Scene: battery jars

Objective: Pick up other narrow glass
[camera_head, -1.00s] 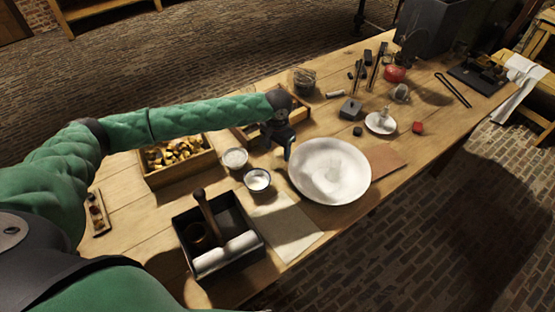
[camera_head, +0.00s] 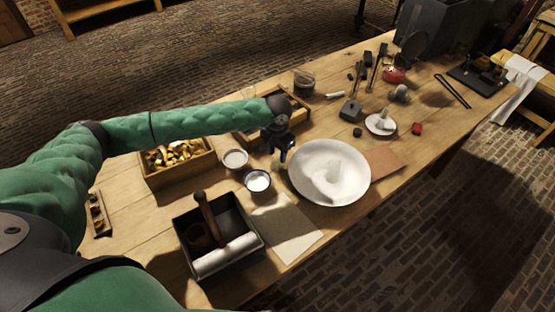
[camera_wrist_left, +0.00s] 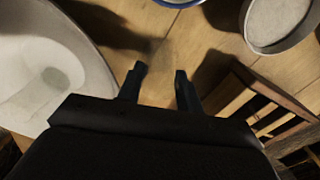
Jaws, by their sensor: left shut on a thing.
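My left gripper (camera_head: 284,156) is beside the left rim of the large white dish (camera_head: 358,159), above the table. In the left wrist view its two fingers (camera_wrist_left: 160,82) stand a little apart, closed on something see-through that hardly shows. I take it to be the narrow glass, but its outline cannot be made out. In the left wrist view the white dish (camera_wrist_left: 88,62) lies to the left, with a greyish shape (camera_wrist_left: 55,80) inside that I cannot identify. My right gripper is not in view.
Two small bowls of pale powder, one (camera_head: 235,159) and another (camera_head: 257,181), stand left of the gripper. A wooden tray (camera_head: 250,138) lies behind it. A dark box (camera_head: 183,235) with a wooden handle and white roll stands in front. A paper sheet (camera_head: 285,230) lies flat.

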